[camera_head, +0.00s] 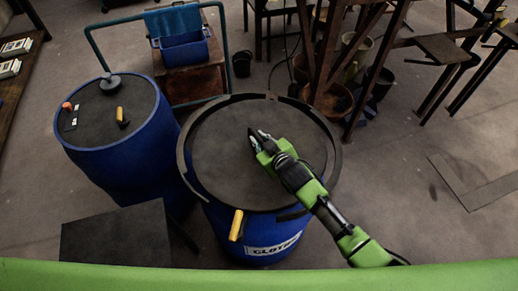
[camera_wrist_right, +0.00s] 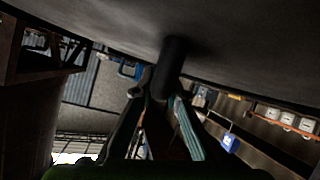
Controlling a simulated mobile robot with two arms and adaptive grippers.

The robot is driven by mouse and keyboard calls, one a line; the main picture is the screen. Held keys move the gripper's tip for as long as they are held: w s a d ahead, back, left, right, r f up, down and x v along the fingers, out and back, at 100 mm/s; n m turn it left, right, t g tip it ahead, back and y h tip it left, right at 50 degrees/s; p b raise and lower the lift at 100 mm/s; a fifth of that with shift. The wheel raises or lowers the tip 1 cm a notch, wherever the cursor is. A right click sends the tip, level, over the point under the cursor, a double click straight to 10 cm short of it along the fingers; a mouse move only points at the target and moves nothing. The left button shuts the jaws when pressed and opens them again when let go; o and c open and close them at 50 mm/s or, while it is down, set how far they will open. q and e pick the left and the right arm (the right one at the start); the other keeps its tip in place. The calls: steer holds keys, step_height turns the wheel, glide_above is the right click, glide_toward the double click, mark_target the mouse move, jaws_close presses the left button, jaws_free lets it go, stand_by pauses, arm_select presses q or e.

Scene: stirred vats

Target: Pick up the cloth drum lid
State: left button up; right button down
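The dark round cloth drum lid (camera_head: 222,165) lies flat on top of the blue drum (camera_head: 225,232) marked with a white cloths label. A dark ring (camera_head: 330,158) runs around it. My right gripper (camera_head: 259,136) is over the lid, near its middle. In the right wrist view, the lid's dark surface (camera_wrist_right: 245,50) fills the top, and a dark upright knob (camera_wrist_right: 174,62) stands out from it. The two fingers of my right gripper (camera_wrist_right: 158,100) are apart, one on each side of the knob's end. Firm contact does not show. My left gripper is not in view.
Another blue drum (camera_head: 130,165) with a dark top stands at the left, with small items on it. A yellow handle (camera_head: 237,225) is at the cloth drum's front edge. A blue bin (camera_head: 185,50) stands behind.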

steer(key=shift+w+r, duration=0.15)
steer(key=shift+r, duration=0.05)
